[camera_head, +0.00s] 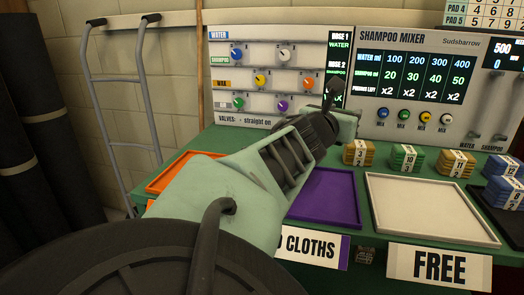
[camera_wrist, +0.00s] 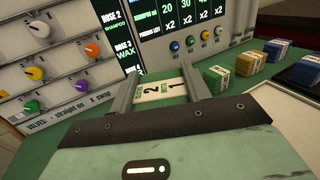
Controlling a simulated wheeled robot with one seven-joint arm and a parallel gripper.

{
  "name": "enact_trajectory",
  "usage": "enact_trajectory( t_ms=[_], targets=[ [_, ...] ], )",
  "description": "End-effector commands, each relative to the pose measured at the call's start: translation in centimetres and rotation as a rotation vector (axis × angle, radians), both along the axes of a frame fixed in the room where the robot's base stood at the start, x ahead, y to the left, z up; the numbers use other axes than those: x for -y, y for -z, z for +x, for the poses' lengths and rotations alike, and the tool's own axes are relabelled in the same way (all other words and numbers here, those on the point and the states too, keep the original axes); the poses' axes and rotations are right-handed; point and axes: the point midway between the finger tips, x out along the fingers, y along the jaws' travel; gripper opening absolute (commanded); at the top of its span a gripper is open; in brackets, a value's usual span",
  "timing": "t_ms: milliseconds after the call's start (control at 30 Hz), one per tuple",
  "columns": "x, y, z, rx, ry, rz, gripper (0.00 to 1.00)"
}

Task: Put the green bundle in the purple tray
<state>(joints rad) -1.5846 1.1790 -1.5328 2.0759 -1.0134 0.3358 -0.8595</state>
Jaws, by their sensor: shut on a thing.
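My gripper (camera_head: 338,108) is above the counter, behind the purple tray (camera_head: 325,197), close to the control panels. In the wrist view its fingers (camera_wrist: 160,80) are shut on a numbered bundle (camera_wrist: 160,91). Only its white band with the numbers 2 and 1 and green marks shows clearly; its sides are hidden. The head view hides the held bundle behind the gripper. A green bundle (camera_head: 406,158) with a white label stands on the counter behind the white tray. The visible part of the purple tray is empty; my arm covers its left side.
The empty white tray (camera_head: 430,207) lies right of the purple one, an orange tray (camera_head: 176,172) left. Yellow bundles (camera_head: 358,153) (camera_head: 458,164) and blue bundles (camera_head: 503,192) stand at the right. The hose panel (camera_head: 265,75) and shampoo mixer (camera_head: 425,90) rise behind.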

Motion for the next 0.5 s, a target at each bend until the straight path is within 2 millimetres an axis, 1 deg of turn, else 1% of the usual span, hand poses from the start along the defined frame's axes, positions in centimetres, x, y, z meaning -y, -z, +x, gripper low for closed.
enact_trajectory(
  t_ms=[33,267,500],
  targets=[
    [0.0,1.2,0.0,0.000,0.000,0.000,0.21],
    [0.0,3.1,0.0,-0.001,0.001,-0.002,0.21],
    [0.1,7.3,0.0,0.000,0.002,-0.004,0.21]
  ],
)
